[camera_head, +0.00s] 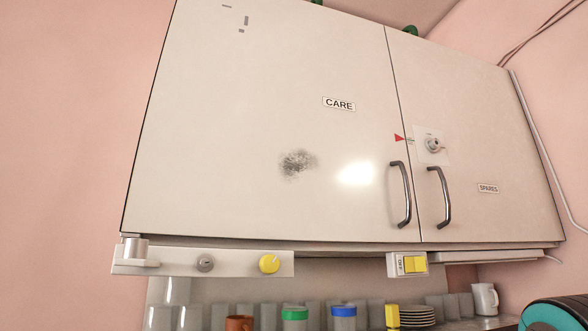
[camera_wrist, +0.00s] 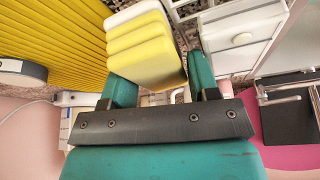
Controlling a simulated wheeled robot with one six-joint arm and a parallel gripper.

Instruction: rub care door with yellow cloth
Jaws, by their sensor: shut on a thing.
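The care door (camera_head: 235,120) is the large pale left door of a wall cabinet, with a CARE label (camera_head: 339,104). It is closed. A dark grey smudge (camera_head: 297,163) marks its lower middle, left of a bright reflection. A dark curved handle (camera_head: 401,194) is at its lower right. In the wrist view, my gripper (camera_wrist: 160,78) has teal fingers shut on the folded yellow cloth (camera_wrist: 145,47), which has a whitish layer at one edge. The cloth does not show in the head view, and the door cannot be made out in the wrist view.
The spares door (camera_head: 490,140) with its own handle (camera_head: 439,197) and a round lock (camera_head: 433,146) is on the right. Below are a rail with a yellow knob (camera_head: 269,264), a yellow switch (camera_head: 414,264), and a shelf of cups and plates (camera_head: 417,314). The wrist view shows white drawers (camera_wrist: 240,40).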

